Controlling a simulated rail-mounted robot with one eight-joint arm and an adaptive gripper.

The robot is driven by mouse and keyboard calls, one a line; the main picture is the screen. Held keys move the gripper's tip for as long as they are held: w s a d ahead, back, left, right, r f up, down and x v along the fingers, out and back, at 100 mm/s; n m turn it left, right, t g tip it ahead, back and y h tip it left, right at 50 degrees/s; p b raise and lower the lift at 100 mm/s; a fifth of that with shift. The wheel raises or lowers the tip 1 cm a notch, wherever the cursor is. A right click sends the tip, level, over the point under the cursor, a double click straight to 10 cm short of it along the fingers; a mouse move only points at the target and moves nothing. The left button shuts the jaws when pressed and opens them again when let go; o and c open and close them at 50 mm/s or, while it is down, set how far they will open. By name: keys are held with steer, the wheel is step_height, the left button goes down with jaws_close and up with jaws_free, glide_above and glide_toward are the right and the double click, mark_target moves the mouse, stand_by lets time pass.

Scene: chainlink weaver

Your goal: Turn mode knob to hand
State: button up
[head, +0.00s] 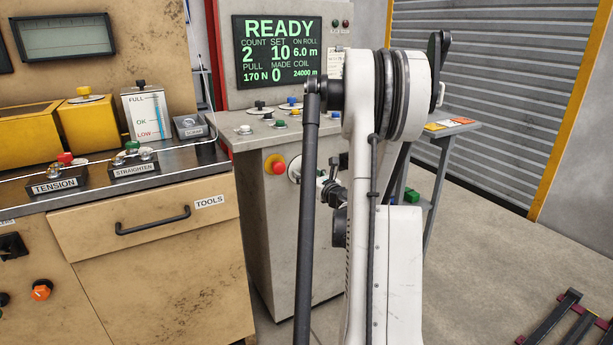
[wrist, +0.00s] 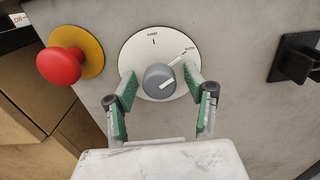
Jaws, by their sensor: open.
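The mode knob (wrist: 158,80) is a round grey knob on a white dial plate (wrist: 135,55). The plate reads HAND at the top and what looks like AUTO at the upper right. The knob's white pointer line slants to the upper right, toward the AUTO mark. My gripper (wrist: 160,84) is open, its green-padded fingers standing left and right of the knob with gaps visible between. In the head view the white dial plate (head: 293,168) shows partly on the cabinet front. My gripper there is largely hidden behind my arm.
A red emergency button on a yellow disc (wrist: 62,62) sits left of the dial. A black handle (wrist: 295,62) sticks out at the right. The grey cabinet (head: 258,210) stands beside the tan tool bench (head: 170,240). The screen (head: 278,50) above reads READY.

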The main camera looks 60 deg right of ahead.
steer(key=shift+w, duration=0.1)
steer(key=c, duration=1.2)
jaws_close()
steer(key=shift+n, duration=0.3)
steer(key=n, duration=0.5)
steer(key=shift+n+b, duration=0.3)
steer(key=shift+b, duration=0.1)
steer(key=n, duration=0.5)
steer(key=shift+d+n, duration=0.1)
steer(key=shift+n, duration=0.2)
steer(key=o, duration=1.2)
jaws_free()
